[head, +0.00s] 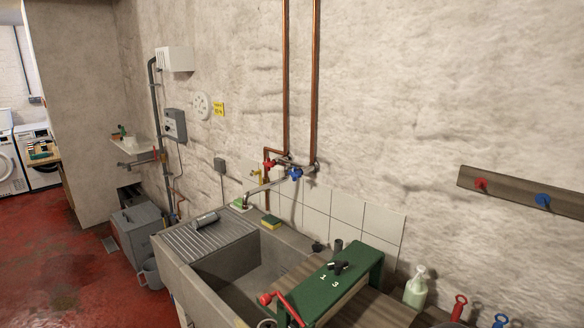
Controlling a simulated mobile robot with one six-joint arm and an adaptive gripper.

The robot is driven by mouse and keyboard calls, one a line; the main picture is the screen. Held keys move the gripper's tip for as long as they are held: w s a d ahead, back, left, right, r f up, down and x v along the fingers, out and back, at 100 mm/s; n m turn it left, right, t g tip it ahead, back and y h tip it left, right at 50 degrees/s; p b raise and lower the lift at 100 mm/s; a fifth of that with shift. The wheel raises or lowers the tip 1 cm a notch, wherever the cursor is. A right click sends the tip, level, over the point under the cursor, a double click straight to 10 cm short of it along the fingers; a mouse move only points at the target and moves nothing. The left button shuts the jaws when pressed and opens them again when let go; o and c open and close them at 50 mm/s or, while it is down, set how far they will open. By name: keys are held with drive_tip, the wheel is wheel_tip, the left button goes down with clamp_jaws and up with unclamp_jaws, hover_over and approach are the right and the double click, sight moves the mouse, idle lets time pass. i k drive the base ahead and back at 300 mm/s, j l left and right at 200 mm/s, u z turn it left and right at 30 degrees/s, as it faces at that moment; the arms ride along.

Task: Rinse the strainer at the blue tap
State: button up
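The blue tap (295,173) is on the wall pipework above the sink, with a spout pipe running down to the left from it. A concrete sink (221,291) stands below, with a ribbed draining board on its left. A small grey cylinder (207,220) lies on its side on the draining board; it may be the strainer, but its detail is too small to tell. I see no other clear strainer. No water shows at the tap. My gripper is not in view.
A red-handled tap (268,165) sits left of the blue one. A yellow-green sponge (271,222) lies on the sink's back ledge. A green stand (352,284) marked 1 and 3 and a soap bottle (415,289) are at right. Red floor (80,262) is open at left.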

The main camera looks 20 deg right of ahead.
sight(294, 174)
drive_tip(key=i+j+z, duration=0.15)
drive_tip(key=i+j, duration=0.25)
drive_tip(key=i+j+z, duration=0.1)
drive_tip(key=i+j, duration=0.3)
drive_tip(key=j, duration=0.2)
